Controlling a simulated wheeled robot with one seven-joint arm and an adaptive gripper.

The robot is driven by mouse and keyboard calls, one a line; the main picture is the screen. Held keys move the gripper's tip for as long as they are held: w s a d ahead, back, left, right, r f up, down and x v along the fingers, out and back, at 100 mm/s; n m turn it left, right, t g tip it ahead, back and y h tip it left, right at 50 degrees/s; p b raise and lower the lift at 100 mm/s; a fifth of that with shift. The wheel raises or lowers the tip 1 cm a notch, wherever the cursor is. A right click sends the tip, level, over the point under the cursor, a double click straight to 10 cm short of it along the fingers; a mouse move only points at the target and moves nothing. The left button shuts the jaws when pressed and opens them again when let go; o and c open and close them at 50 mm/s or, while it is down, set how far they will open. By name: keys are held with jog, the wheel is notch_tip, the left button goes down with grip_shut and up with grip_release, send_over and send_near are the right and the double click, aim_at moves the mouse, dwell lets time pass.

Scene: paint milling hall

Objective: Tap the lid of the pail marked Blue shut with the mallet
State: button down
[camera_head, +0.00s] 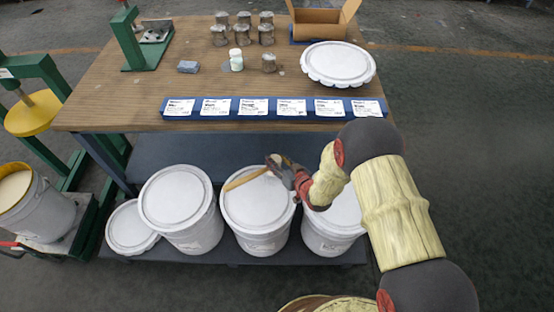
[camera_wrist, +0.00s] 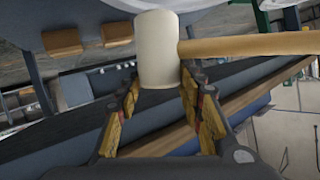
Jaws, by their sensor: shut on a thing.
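My gripper (camera_head: 282,172) is shut on the mallet (camera_head: 245,179), above the middle pail. In the wrist view the mallet's pale cylindrical head (camera_wrist: 157,45) is at the fingertips, and its wooden handle (camera_wrist: 255,46) runs right. In the head view the handle points left over the lid. Three white lidded pails stand on the low shelf: left (camera_head: 178,205), middle (camera_head: 258,210) and right (camera_head: 325,235), the right one partly hidden by my arm. Their labels are too small to read, so I cannot tell which is Blue. I cannot tell whether the mallet touches the lid.
A loose white lid (camera_head: 130,228) lies left on the shelf. The wooden bench (camera_head: 120,100) above carries a row of label cards (camera_head: 275,108), several small tins, a large white lid (camera_head: 338,64) and an open carton (camera_head: 322,22). An open pail (camera_head: 38,205) stands far left.

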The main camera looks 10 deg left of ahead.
notch_tip(320, 180, down, 2)
jog(key=shift+f+b, duration=0.15)
jog(key=shift+b, duration=0.55)
jog(key=shift+r+p, duration=2.25)
jog(key=shift+r, duration=1.15)
jog(key=shift+f, duration=0.15)
